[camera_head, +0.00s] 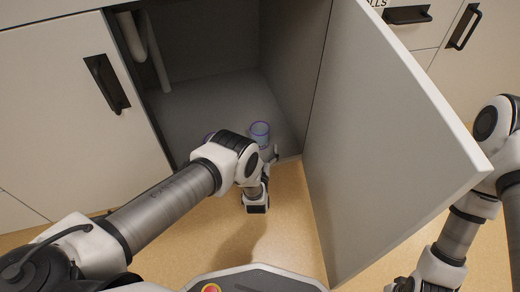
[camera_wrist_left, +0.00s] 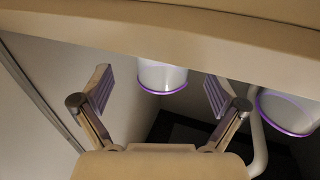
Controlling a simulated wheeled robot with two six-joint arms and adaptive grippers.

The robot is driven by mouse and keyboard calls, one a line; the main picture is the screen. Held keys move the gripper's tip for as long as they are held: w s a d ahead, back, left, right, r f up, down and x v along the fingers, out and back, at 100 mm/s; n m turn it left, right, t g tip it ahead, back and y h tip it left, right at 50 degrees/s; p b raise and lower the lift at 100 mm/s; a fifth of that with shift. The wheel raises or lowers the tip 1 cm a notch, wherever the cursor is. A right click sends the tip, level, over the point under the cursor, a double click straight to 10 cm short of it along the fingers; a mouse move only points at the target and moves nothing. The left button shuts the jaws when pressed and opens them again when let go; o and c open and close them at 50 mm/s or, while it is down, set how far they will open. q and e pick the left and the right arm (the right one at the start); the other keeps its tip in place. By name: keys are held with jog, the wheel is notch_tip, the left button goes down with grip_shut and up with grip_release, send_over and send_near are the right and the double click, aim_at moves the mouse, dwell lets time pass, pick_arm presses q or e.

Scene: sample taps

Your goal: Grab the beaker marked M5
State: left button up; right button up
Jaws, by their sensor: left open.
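Two clear beakers with purple rims stand on the floor of the open cabinet. One beaker (camera_head: 260,133) stands near the front right; the other (camera_head: 209,137) is mostly hidden behind my left arm. No M5 mark is readable on either. My left gripper (camera_head: 269,154) is at the cabinet's front edge, just before the right beaker, partly hidden by its wrist. The left wrist view looks upside down. There the open fingers (camera_wrist_left: 162,98) are apart, with one beaker (camera_wrist_left: 162,76) between them in line, apparently beyond the tips. The second beaker (camera_wrist_left: 288,112) is at the right.
The cabinet door (camera_head: 385,140) stands open to the right of my left arm. A closed door (camera_head: 70,110) is on the left. A white pipe (camera_head: 133,38) runs down inside at the back left. The cabinet floor (camera_head: 195,100) behind the beakers is clear. My right arm is outside, beyond the open door.

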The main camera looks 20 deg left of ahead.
aim_at(260, 129)
pick_arm(q)
jog(key=b+x, duration=0.3)
jog(key=x, duration=0.2)
jog(key=shift+w+a+b, duration=0.25)
jog(key=shift+a+b, duration=0.05)
jog(key=shift+b, duration=0.1)
jog(key=shift+w, duration=0.4)
jog(key=shift+a+r, duration=0.1)
jog(key=shift+r, duration=0.1)
jog(key=c, duration=1.3)
